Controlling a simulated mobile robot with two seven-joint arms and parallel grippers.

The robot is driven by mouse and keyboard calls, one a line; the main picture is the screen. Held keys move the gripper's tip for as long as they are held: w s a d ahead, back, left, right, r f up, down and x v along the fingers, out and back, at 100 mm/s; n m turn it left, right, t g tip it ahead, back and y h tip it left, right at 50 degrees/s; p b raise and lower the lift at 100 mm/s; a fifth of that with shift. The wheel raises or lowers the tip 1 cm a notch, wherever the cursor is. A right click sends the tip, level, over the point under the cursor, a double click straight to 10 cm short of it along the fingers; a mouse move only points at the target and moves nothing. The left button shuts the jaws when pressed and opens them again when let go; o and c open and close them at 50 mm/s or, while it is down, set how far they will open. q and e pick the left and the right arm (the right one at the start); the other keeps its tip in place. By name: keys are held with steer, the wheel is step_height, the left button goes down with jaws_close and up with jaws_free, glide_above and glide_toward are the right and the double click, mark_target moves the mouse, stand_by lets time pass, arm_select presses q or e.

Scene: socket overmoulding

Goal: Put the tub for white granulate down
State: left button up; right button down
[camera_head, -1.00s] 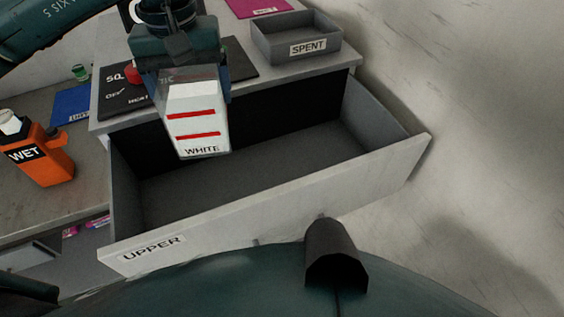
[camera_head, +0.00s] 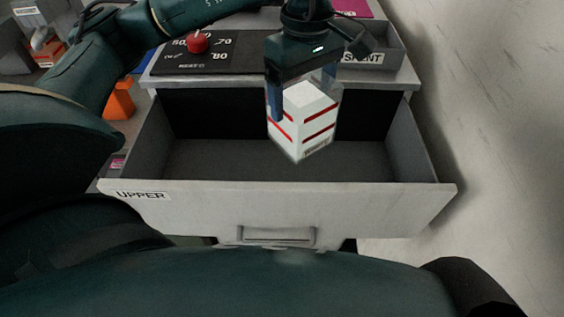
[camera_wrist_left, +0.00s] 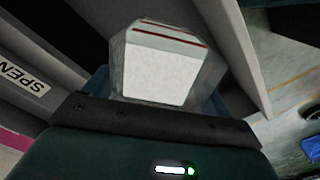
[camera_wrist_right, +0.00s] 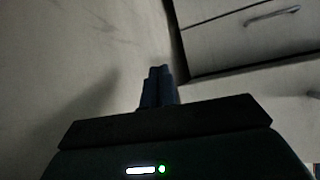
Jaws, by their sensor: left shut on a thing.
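The tub for white granulate (camera_head: 304,128) is a clear-walled box with white content and red stripes. It also shows in the left wrist view (camera_wrist_left: 155,70). My left gripper (camera_head: 303,92) is shut on it from above and holds it in the air over the open upper drawer (camera_head: 290,210). The tub looks turned, one corner edge facing me. The visible drawer floor is empty. My right gripper (camera_wrist_right: 158,85) has its fingers together in the right wrist view, with nothing visible between them, near grey drawer fronts.
The worktop behind the drawer carries a black panel with a red knob (camera_head: 197,42) and a grey tray marked SPENT (camera_head: 385,58). An orange container (camera_head: 119,101) is partly hidden behind my left arm. Bare floor lies to the right.

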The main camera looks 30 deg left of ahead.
arm_select(q)
steer(key=n, duration=0.1)
steer(key=f+n, duration=0.1)
steer(key=n, duration=0.1)
steer(key=shift+s+a, duration=0.15)
steer(key=n, duration=0.3)
steer(key=f+n, duration=0.1)
steer(key=n, duration=0.1)
steer(key=shift+s+a+f, duration=0.1)
steer(key=shift+s+a, duration=0.2)
steer(key=shift+a, duration=0.1)
steer(key=n, duration=0.3)
steer(key=f+n, duration=0.1)
steer(key=n, duration=0.1)
steer(key=shift+s+a+b, duration=0.3)
steer(key=shift+b, duration=0.05)
steer(key=n, duration=0.1)
steer(key=f+n, duration=0.1)
steer(key=n, duration=0.3)
steer(key=shift+s+a+f, duration=0.15)
steer(key=shift+s+a, duration=0.1)
steer(key=shift+a, duration=0.1)
steer(key=n, duration=0.4)
steer(key=a+f+n, duration=0.1)
steer(key=shift+s+n, duration=0.3)
steer(key=shift+n, duration=0.1)
step_height(320, 180, down, 10)
steer(key=shift+b, duration=0.4)
steer(key=shift+f, duration=0.1)
